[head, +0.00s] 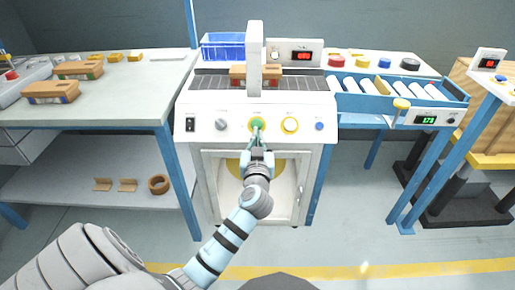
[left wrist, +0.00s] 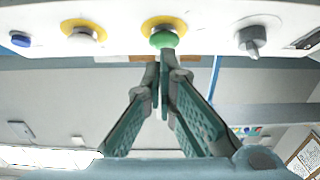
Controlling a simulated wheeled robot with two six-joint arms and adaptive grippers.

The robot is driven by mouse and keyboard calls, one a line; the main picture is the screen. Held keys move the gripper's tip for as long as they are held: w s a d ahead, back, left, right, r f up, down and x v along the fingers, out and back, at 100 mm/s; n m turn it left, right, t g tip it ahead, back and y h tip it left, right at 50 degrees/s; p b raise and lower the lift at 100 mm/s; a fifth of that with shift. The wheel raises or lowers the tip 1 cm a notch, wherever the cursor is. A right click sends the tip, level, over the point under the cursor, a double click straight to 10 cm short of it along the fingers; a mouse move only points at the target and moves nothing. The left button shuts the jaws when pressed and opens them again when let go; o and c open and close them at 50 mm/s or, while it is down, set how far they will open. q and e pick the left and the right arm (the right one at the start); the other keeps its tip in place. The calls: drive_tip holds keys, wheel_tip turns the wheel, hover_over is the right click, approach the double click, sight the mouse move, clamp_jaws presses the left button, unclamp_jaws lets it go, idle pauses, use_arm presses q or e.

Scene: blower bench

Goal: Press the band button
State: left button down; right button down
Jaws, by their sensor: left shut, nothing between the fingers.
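The white machine's front panel (head: 206,130) carries a green button (head: 257,121) on a yellow ring, a white button (head: 290,125) on a yellow ring, and a small blue button (head: 319,126). The labels are too small to read, so I cannot tell which is the band button. My left gripper (head: 257,133) is shut and empty, its fingertips right at the green button. In the left wrist view, the green button (left wrist: 163,39) appears just beyond the closed fingertips (left wrist: 165,60); I cannot tell whether they touch. My right gripper is not in view.
A grey knob (head: 221,124) and a black switch (head: 190,124) sit left of the green button. A roller conveyor (head: 400,90) stands at the right.

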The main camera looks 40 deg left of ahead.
use_arm(q)
drive_tip(key=v, duration=0.6)
drive_tip(key=shift+s+d+r, duration=0.2)
drive_tip(key=shift+s+d, duration=0.05)
drive_tip(key=shift+s, duration=0.05)
idle(0.3)
